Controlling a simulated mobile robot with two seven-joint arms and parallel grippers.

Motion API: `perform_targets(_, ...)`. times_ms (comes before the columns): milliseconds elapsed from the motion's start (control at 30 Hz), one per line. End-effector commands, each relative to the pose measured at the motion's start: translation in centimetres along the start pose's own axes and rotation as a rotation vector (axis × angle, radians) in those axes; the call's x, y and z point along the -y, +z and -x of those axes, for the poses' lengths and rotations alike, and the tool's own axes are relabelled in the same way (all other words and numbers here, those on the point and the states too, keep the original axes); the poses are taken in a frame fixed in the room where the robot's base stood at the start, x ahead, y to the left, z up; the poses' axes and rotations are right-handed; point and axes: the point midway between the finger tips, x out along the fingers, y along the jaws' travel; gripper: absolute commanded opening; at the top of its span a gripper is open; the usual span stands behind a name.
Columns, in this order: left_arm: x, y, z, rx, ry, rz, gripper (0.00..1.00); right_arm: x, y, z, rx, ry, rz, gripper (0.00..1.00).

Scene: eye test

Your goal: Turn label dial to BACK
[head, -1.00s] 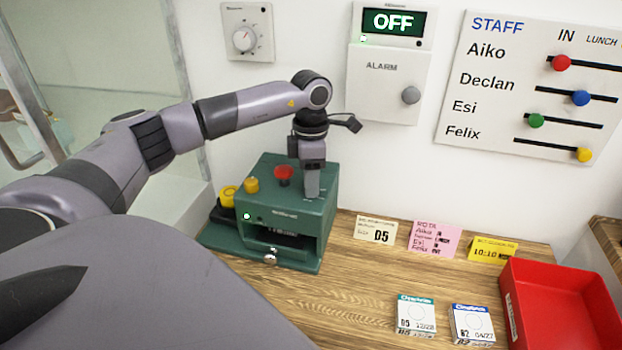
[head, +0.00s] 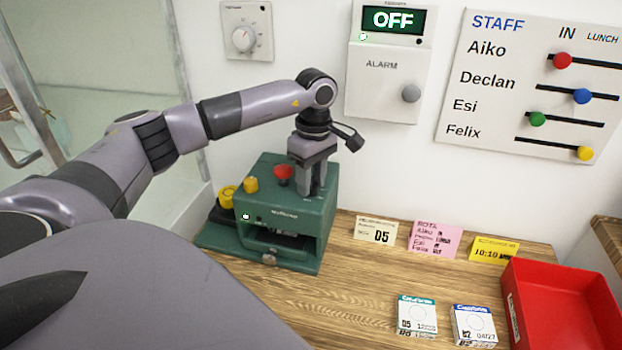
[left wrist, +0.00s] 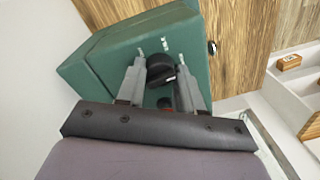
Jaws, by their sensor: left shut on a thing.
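The green label machine (head: 283,228) stands on the wooden counter against the wall. Its black dial (left wrist: 160,73) is on the top face and shows between my fingers in the left wrist view. My left gripper (head: 310,190) points down on the machine's top right and is shut on the dial, one finger on each side. In the head view the fingers hide the dial. White marks are by the dial in the left wrist view, too small to read, so the dial's setting cannot be told. My right gripper is not in view.
A red button (head: 284,173) and an orange knob (head: 251,185) sit on the machine left of my gripper. Paper cards and two small boxes (head: 417,314) lie on the counter. A red tray (head: 513,300) is at right. The alarm panel (head: 385,85) hangs behind.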

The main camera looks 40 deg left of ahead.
Motion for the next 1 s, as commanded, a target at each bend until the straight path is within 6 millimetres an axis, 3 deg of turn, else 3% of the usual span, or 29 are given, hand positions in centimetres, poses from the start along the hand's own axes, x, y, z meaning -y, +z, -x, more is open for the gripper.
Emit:
perform_targets(300,-0.15,-0.01,0.30,-0.005,0.008,-0.100,0.06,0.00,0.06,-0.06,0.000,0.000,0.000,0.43)
perform_targets(800,-0.16,-0.02,0.33,-0.006,0.009,-0.116,0.06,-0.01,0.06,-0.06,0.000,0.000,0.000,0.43)
perform_targets(833,-0.16,-0.02,0.33,-0.006,0.009,-0.116,0.42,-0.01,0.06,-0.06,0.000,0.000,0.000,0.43)
perform_targets(867,-0.16,-0.01,0.33,-0.006,0.009,-0.116,0.52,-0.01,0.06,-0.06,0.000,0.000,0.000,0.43)
perform_targets(900,-0.15,-0.01,0.31,-0.006,0.008,-0.116,0.60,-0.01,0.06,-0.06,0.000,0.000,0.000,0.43)
perform_targets(1000,-0.10,0.00,0.22,-0.006,0.006,-0.116,0.60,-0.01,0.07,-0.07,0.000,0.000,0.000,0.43)
